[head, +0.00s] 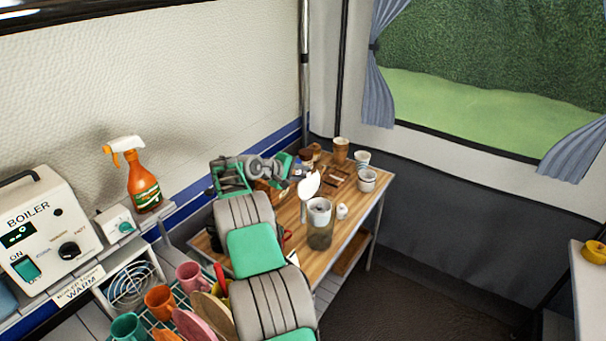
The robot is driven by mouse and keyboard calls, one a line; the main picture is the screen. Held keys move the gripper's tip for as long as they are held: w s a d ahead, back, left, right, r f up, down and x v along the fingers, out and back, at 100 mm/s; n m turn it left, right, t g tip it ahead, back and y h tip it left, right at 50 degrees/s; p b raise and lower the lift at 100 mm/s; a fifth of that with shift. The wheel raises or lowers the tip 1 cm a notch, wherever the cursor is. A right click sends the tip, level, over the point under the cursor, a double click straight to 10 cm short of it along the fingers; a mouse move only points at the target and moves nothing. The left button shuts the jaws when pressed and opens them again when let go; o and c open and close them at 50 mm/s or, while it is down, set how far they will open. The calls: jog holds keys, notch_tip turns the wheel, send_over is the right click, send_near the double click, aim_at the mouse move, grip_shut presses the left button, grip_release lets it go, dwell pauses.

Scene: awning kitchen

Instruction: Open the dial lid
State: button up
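No part labelled as a dial lid is clear in the head view. A small white box with a green dial (125,227) stands on the shelf at left. The white boiler (40,232) beside it has a black knob (68,251) and a green switch (26,269). My arm reaches up from the bottom middle over the wooden table. My gripper (232,178) is at its far end, above the table's left back part and right of the spray bottle. It is apart from the box and the boiler. Its fingers are small and partly hidden, so its opening is unclear.
An orange spray bottle (146,185) stands behind the white box. Colourful cups and plates (190,325) fill a rack at bottom left. The wooden table (352,212) holds cups, a glass jar (319,238) and small items. The dark floor at right is clear.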

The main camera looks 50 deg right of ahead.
jog(key=s+b+v, duration=0.1)
jog(key=b+v, duration=0.1)
jog(key=v, duration=0.5)
jog(key=shift+w+a, duration=0.25)
jog(key=shift+w, duration=0.25)
jog(key=shift+r, duration=0.15)
jog(key=w+a+r+t+y, duration=0.1)
jog(key=a+r+t+y, duration=0.25)
jog(key=a, duration=1.05)
jog(key=w+a+r+t+y, duration=0.1)
jog(key=a+r+t+y, duration=0.2)
jog(key=a, duration=1)
jog(key=s+a+f+y, duration=0.2)
jog(key=s+a, duration=0.7)
jog(key=a, duration=0.3)
jog(key=s+a+f+y+b, duration=0.1)
jog(key=s+a+f+y, duration=0.1)
jog(key=s+a, duration=0.8)
jog(key=shift+a+f+n+y, duration=0.25)
jog(key=shift+a+n+y, duration=0.15)
jog(key=shift+a+y, duration=0.45)
jog(key=shift+a, duration=0.2)
